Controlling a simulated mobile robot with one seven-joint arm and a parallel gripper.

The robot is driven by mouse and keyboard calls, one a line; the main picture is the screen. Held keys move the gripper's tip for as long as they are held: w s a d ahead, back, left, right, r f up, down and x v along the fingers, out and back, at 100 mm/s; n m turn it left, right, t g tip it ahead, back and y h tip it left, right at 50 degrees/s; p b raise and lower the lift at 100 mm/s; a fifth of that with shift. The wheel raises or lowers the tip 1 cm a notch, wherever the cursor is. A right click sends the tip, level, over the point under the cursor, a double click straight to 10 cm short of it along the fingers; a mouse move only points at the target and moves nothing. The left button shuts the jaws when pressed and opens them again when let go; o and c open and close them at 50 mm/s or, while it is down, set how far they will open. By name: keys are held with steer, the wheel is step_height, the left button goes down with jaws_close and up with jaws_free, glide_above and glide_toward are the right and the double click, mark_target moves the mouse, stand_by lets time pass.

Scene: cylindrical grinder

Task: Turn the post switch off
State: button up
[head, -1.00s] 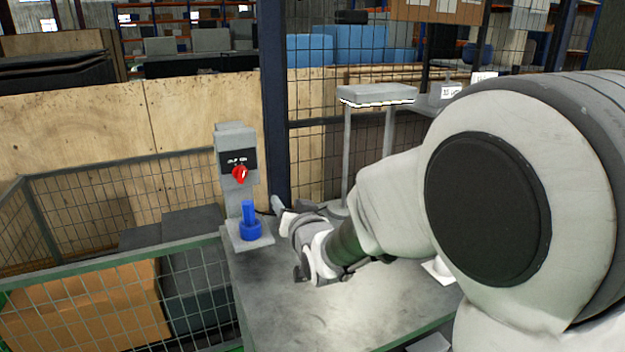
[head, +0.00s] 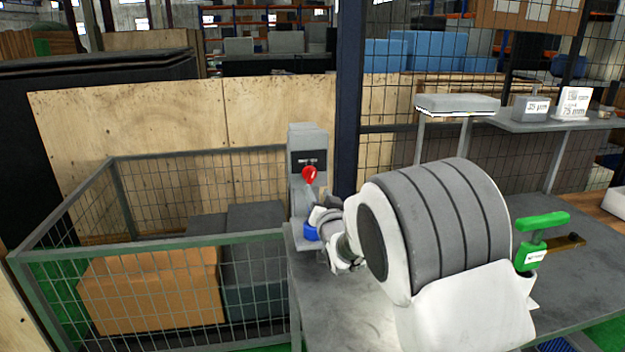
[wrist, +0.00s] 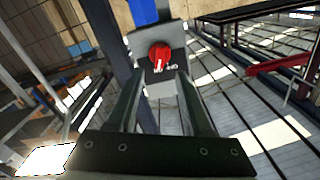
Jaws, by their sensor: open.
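In the head view my arm hides most of the gripper, low in front of the post. A blue part (head: 311,232) at the post's foot is partly hidden by my wrist.
A grey bench (head: 345,305) carries the post. A mesh cage (head: 160,240) with an orange-brown box (head: 150,287) stands at left. A green-handled clamp (head: 540,235) is at right. A dark column (head: 349,100) rises behind the post.

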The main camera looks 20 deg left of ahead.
mark_target(312, 178)
steer(key=x, duration=0.8)
steer(key=shift+d+p, duration=0.1)
steer(key=shift+p, duration=0.25)
jaws_close()
